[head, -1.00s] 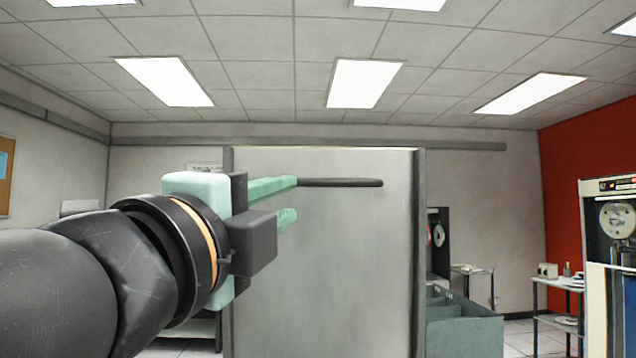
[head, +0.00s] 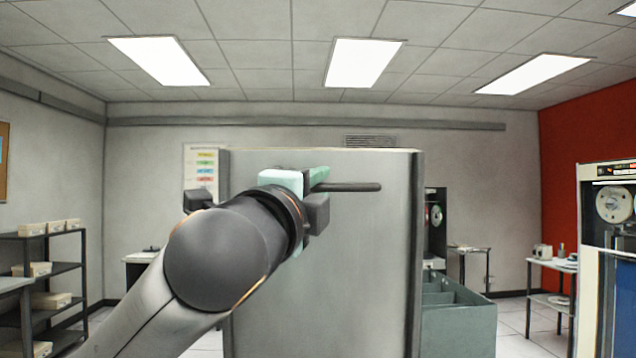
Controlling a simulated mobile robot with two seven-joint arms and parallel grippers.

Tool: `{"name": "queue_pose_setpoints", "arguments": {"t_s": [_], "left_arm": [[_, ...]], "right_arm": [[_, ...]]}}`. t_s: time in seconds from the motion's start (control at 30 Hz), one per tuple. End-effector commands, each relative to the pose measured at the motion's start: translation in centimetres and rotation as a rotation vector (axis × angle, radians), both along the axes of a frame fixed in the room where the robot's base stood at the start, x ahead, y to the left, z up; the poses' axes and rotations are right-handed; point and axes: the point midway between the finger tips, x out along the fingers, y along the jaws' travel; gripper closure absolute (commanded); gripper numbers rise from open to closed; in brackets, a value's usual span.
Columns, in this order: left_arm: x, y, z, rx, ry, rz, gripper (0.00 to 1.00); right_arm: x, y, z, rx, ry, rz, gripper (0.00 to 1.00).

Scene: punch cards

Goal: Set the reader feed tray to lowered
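A large plain grey upright panel (head: 370,270) fills the middle of the head view. A dark thin horizontal rod (head: 352,187) shows in front of its upper part. I cannot tell whether the panel or the rod belongs to the reader feed tray, and no feed tray can be made out for certain. My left gripper (head: 320,186), mint green and dark grey, is at the rod's left end, pointing away from me. Its fingers are largely hidden behind its own body, so its opening and any contact with the rod are unclear. My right gripper is not in view.
A grey-green open bin (head: 470,318) stands right of the panel. A tall white-framed machine with a reel (head: 614,204) stands at the far right, near a small side table (head: 553,265). Shelves with boxes (head: 45,268) stand at the left.

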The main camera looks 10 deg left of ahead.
Motion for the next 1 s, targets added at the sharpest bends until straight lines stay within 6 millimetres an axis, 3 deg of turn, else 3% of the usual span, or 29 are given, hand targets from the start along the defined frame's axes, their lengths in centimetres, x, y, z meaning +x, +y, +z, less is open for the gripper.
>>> {"name": "queue_pose_setpoints", "arguments": {"t_s": [0.13,0.4,1.0], "left_arm": [[-0.01,-0.01,-0.04,0.0,0.0,0.0,0.73],[-0.03,0.01,-0.03,0.0,0.0,0.0,1.0],[-0.02,0.03,-0.05,0.0,0.001,0.001,1.0]], "right_arm": [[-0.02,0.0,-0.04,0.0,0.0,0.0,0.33],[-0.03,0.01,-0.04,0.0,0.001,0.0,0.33],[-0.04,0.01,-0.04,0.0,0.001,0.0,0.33]]}}
